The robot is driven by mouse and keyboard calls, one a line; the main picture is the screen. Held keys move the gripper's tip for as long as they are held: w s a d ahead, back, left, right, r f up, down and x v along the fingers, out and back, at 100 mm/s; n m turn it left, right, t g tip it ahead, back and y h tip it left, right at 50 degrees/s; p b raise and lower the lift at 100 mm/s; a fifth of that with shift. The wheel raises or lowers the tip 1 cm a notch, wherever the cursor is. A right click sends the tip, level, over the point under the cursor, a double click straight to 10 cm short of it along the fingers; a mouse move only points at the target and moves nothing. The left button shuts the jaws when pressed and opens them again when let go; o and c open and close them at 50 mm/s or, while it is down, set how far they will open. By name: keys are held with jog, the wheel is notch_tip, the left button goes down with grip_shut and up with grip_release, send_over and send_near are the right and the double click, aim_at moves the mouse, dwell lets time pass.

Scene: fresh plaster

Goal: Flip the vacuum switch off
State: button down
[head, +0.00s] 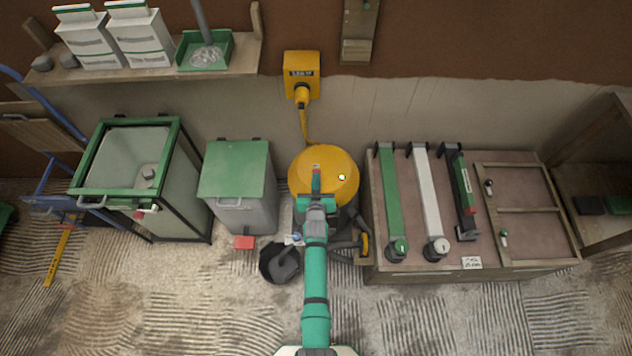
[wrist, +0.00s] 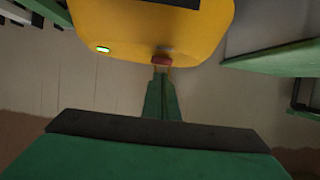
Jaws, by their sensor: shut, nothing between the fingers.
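The vacuum has a yellow lid (head: 334,164) over a dark body and stands below the wall, right of the green-lidded bin. Its yellow lid fills the top of the wrist view (wrist: 130,30). A small red switch (wrist: 162,60) sits on the lid; in the head view it shows as a small red spot (head: 316,168). A lit indicator (wrist: 103,49) glows pale green on the lid. My gripper (head: 316,184) is shut and empty over the lid. In the wrist view its fingertips (wrist: 161,75) are right at the red switch; I cannot tell whether they touch it.
A yellow wall box (head: 301,72) with a hose or cable stands behind the vacuum. A green-lidded bin (head: 235,172) is to the left, a workbench (head: 512,252) with several tools to the right. A black bucket (head: 280,264) stands on the floor close by my arm.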

jog(key=shift+f, duration=0.4)
jog(key=shift+s+f, duration=0.1)
jog(key=shift+s+f+t, duration=0.1)
jog(key=shift+f+t, duration=0.3)
jog(key=shift+f, duration=0.05)
jog(key=shift+r, duration=0.35)
jog(key=shift+r, duration=0.6)
